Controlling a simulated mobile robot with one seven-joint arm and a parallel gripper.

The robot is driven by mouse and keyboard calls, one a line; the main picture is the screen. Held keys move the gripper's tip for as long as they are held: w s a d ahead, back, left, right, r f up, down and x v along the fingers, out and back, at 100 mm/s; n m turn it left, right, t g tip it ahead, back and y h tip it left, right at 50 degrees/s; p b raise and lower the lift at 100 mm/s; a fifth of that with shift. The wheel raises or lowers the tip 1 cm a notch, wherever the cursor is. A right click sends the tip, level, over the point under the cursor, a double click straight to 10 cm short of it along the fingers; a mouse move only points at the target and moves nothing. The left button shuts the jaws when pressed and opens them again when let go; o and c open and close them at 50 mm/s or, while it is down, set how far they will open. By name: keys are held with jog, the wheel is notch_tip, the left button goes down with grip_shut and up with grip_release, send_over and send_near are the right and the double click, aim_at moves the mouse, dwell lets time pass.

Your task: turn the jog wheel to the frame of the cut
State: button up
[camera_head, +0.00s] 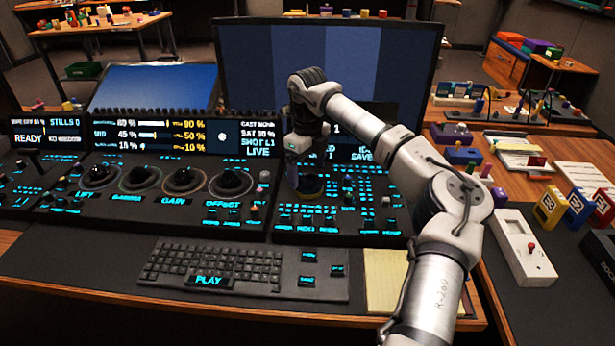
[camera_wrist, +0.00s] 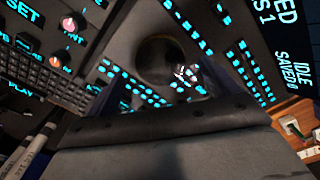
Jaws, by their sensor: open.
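The jog wheel (camera_head: 310,186) is a dark round knob on the right-hand black panel, below the small screen. In the wrist view the round dark wheel (camera_wrist: 158,60) lies just beyond my gripper, its lower part hidden. My gripper (camera_head: 293,172) points down at the wheel's left side in the head view and is open. I cannot tell whether it touches the wheel. The small screen (camera_wrist: 288,62) behind it shows "IDLE" and "SAVED 0" in the wrist view; in the head view my arm covers part of it.
Trackballs with rings (camera_head: 186,180) fill the panel to the left. A keyboard (camera_head: 215,268) with a PLAY key and a yellow notepad (camera_head: 388,283) lie in front. A large monitor (camera_head: 265,70) stands behind.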

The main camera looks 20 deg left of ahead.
aim_at(309, 181)
jog(key=shift+f, duration=1.75)
jog(key=c, duration=1)
jog(key=shift+m, duration=0.4)
jog(key=m, duration=0.4)
jog(key=shift+w+m, duration=0.1)
jog(key=shift+m, duration=0.3)
jog(key=m, duration=0.6)
jog(key=shift+d, duration=0.1)
